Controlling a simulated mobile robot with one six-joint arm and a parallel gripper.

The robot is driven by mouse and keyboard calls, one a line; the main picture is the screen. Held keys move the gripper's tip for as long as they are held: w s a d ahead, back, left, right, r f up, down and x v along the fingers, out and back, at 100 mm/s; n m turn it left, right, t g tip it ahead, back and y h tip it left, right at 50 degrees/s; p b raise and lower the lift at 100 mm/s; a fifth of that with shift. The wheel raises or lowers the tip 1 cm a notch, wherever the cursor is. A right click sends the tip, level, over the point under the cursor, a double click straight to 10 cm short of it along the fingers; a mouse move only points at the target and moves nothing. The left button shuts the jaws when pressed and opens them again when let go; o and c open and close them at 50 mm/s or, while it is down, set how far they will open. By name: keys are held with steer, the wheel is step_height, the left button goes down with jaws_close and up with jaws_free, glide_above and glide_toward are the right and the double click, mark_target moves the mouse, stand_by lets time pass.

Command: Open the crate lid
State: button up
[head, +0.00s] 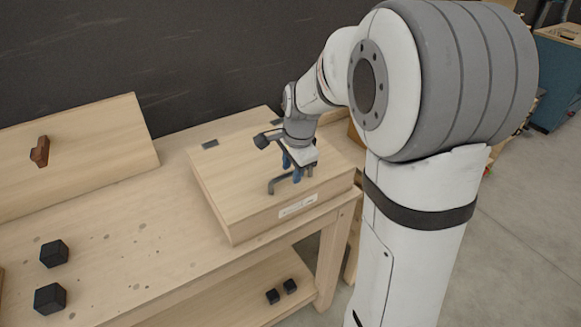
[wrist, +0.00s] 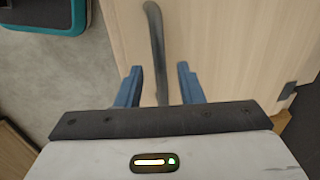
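The pale wooden crate (head: 262,218) sits on the workbench with its flat lid (head: 235,170) shut. A dark hinge (head: 210,143) shows at the lid's back edge. A dark bar handle (head: 273,186) stands near the lid's front edge, partly hidden by my gripper (head: 292,172). In the wrist view the handle (wrist: 154,40) runs between the two blue fingers of my gripper (wrist: 160,69). The fingers are apart, with a gap on each side of the handle, so it is not gripped. How deep the handle sits between them is hard to tell.
A wooden panel (head: 100,140) with a brown handle (head: 40,151) stands at the left. Small dark blocks (head: 273,296) lie on the lower shelf. A dark wall rises behind.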

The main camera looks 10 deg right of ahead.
jaws_close()
stand_by(0.3)
steer(key=shift+a, duration=0.1)
